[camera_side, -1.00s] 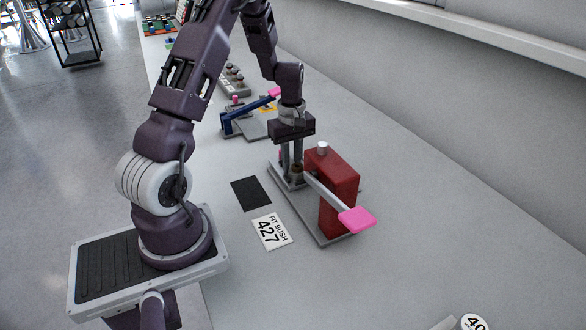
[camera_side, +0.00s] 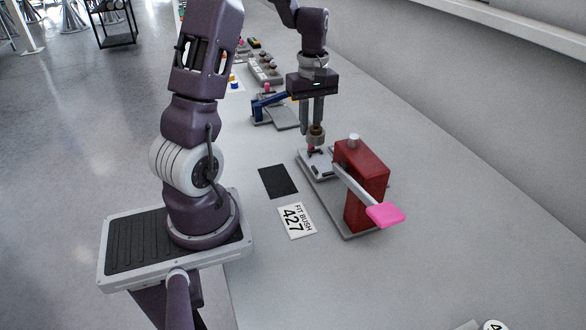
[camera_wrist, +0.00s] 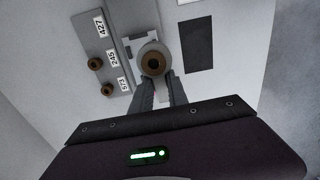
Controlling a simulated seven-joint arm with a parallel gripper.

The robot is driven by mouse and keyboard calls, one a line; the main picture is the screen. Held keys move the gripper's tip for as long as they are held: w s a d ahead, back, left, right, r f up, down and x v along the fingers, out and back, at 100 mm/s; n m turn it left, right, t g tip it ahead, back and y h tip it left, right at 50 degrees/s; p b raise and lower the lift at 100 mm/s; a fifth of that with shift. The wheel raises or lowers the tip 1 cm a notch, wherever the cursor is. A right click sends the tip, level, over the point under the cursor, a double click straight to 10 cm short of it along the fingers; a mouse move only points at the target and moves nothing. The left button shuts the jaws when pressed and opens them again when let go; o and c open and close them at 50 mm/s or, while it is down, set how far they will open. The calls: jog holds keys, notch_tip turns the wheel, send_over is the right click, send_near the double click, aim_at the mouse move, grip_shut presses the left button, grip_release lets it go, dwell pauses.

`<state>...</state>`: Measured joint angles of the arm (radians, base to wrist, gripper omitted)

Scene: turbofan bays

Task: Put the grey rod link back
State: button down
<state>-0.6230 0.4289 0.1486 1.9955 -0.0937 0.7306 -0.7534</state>
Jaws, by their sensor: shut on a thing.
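My gripper (camera_side: 314,125) is shut on a round grey piece with a brown bush in its middle, which looks like the grey rod link (camera_side: 316,141). The wrist view shows the ring of the link (camera_wrist: 141,62) end-on between the fingertips (camera_wrist: 154,84), with a dark hole in the bush. In the side view it hangs above the far left end of the grey base plate (camera_side: 343,229) of a red press (camera_side: 367,185). Whether it touches anything below cannot be told. Part of the link is hidden by the fingers.
The press has a lever with a pink handle (camera_side: 385,215). A black pad (camera_side: 278,181) and a "FIT BUSH 427" card (camera_side: 297,220) lie left of it. The wrist view shows brown bushes (camera_wrist: 94,62) on a labelled strip.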

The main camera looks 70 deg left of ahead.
send_over(278, 183)
jog(key=f, duration=0.2)
notch_tip(278, 183, down, 9)
jog(key=shift+f, duration=0.4)
jog(key=c, duration=1.3)
grip_release()
jog(key=shift+f, duration=0.1)
